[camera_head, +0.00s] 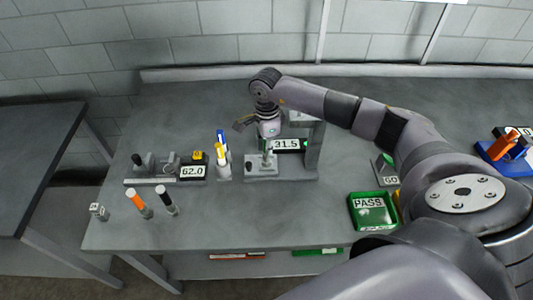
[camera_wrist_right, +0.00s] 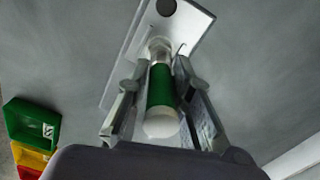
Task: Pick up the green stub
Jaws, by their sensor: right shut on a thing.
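The green stub (camera_wrist_right: 162,88) shows in the right wrist view as a cylinder with a green band and a pale rounded near end. Its far end sits at a notch in a light grey plate (camera_wrist_right: 128,52). My right gripper (camera_wrist_right: 161,82) has its two fingers on either side of the stub and is shut on it. In the head view my right gripper (camera_head: 264,143) points down over the grey base (camera_head: 262,174) of the station with the 31.5 display (camera_head: 287,144). The stub is mostly hidden there. My left gripper is not in view.
A 62.0 device (camera_head: 192,171) and a pen holder (camera_head: 223,172) stand left of the station. A green PASS bin (camera_head: 373,213) is at right. The front middle table is clear.

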